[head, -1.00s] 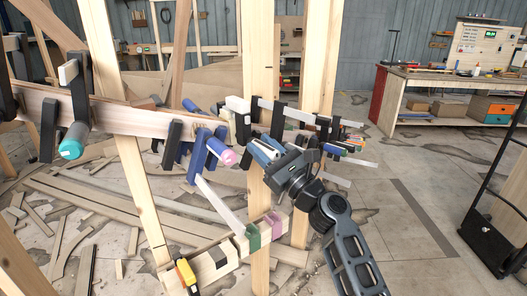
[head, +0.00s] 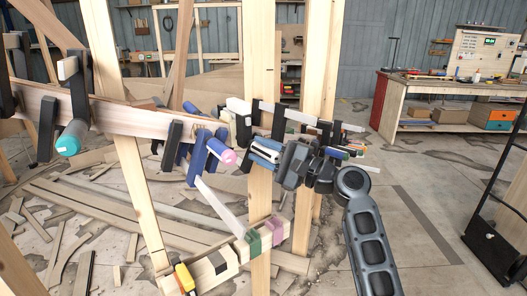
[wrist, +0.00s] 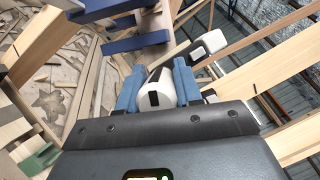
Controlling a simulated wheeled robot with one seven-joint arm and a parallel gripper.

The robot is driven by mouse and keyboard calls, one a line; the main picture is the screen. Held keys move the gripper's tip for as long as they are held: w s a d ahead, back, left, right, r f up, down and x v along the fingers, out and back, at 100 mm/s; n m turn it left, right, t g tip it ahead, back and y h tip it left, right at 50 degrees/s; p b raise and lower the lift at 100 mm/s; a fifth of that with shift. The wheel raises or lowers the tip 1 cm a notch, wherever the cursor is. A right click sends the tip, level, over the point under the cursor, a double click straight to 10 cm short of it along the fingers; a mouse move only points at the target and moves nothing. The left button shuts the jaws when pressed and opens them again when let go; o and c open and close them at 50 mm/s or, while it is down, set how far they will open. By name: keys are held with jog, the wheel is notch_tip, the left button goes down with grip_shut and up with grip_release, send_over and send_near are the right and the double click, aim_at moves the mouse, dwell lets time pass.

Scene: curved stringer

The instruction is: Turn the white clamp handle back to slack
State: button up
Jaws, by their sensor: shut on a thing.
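The white clamp handle (wrist: 160,88), marked with black, sits between the two blue fingers of my gripper (wrist: 157,84) in the wrist view. The fingers press on it from both sides. In the head view my gripper (head: 265,152) is beside the upright wooden post, and a white strip of the handle shows between its blue fingers. The rest of the handle is hidden by the fingers and my gripper's dark body. A white bar end (wrist: 208,44) lies just beyond the fingers in the wrist view.
A blue clamp with a pink handle (head: 228,157) is close left of my gripper. A teal-handled clamp (head: 72,138) hangs farther left on the curved wooden stringer (head: 110,112). Green (head: 253,243) and yellow (head: 185,277) clamps sit on the lower beam. Open floor (head: 425,200) lies to the right.

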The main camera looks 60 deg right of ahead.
aim_at(278, 153)
jog(key=n+g+p, duration=0.1)
jog(key=n, duration=0.3)
jog(key=shift+n+g, duration=0.3)
jog(key=shift+g, duration=0.1)
jog(key=n+g+p, duration=0.1)
jog(key=n+g, duration=0.1)
jog(key=n, duration=0.2)
jog(key=shift+n+p, duration=0.3)
jog(key=n+h, duration=0.1)
jog(key=n, duration=0.1)
jog(key=n+g+h+p, duration=0.1)
jog(key=n, duration=0.1)
jog(key=shift+f+g, duration=0.1)
jog(key=shift+g, duration=0.2)
jog(key=shift+d+f+n+g+h+p, duration=0.15)
jog(key=shift+n+g+h+p, duration=0.45)
jog(key=shift+n+h, duration=0.7)
jog(key=shift+n, duration=0.3)
jog(key=o, duration=1)
jog(key=shift+b+v, duration=0.35)
jog(key=shift+v, duration=3.6)
